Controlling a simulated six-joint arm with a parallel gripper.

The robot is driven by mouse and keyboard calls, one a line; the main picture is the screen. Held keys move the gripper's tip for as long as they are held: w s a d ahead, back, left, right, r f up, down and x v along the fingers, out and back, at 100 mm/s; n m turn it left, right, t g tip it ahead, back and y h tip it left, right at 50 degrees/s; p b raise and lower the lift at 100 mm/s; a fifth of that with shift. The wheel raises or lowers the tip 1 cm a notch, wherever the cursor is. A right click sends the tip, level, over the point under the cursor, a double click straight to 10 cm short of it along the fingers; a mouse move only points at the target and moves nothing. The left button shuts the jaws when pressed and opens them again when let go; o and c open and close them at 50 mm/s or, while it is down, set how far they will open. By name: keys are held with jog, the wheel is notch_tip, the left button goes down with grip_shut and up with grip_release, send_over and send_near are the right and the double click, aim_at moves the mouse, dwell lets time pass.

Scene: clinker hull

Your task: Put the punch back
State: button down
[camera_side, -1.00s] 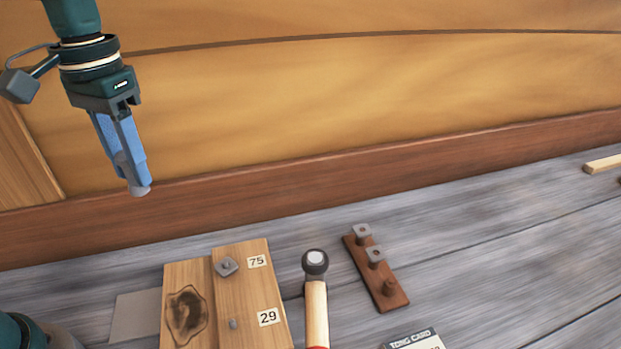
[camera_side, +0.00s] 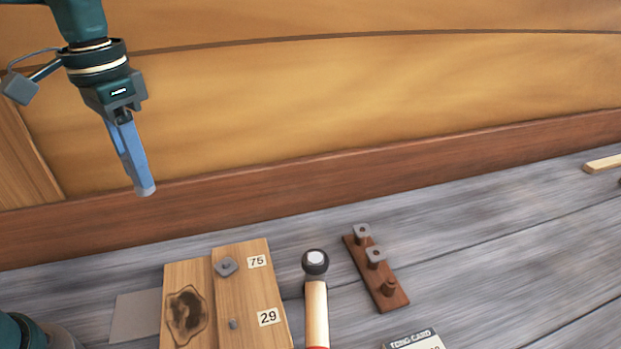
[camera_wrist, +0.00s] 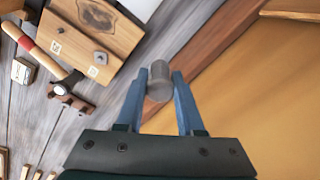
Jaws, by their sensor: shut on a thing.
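My gripper (camera_side: 141,186) hangs high at the left, in front of the hull planking and well above the deck. It is shut on the punch (camera_wrist: 159,82), a short grey metal cylinder whose end shows between the two blue fingers in the wrist view. In the side view only the punch's grey tip (camera_side: 146,191) shows below the fingers; the rest is hidden by them. A dark brown rack (camera_side: 388,298) lies on the deck right of the hammer. Two of its pegs carry square grey plates; the nearest peg is bare.
A card (camera_side: 415,341) lies at the front. A pale wood strip (camera_side: 603,164) lies far right. Deck right of the rack is clear.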

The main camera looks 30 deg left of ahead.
jog(key=shift+s+f+m, duration=0.1)
jog(key=shift+f+m, duration=0.1)
jog(key=shift+m, duration=0.7)
jog(key=m, duration=0.4)
jog(key=shift+s+d+f, duration=0.35)
jog(key=shift+d, duration=0.05)
jog(key=s+d+f+m, duration=0.3)
jog(key=s+d+m, duration=0.2)
jog(key=d+m, duration=0.1)
jog(key=s+d+f+m, duration=0.3)
jog(key=s+d+m, duration=0.1)
jog(key=d+m, duration=0.2)
jog(key=s+d+f+m, duration=0.4)
jog(key=s+d+m, duration=0.1)
jog(key=d+m, duration=0.1)
jog(key=shift+s+m, duration=0.3)
jog(key=shift+m, duration=0.5)
jog(key=shift+f, duration=2)
jog(key=shift+a+f, duration=0.1)
jog(key=c, duration=0.5)
grip_release()
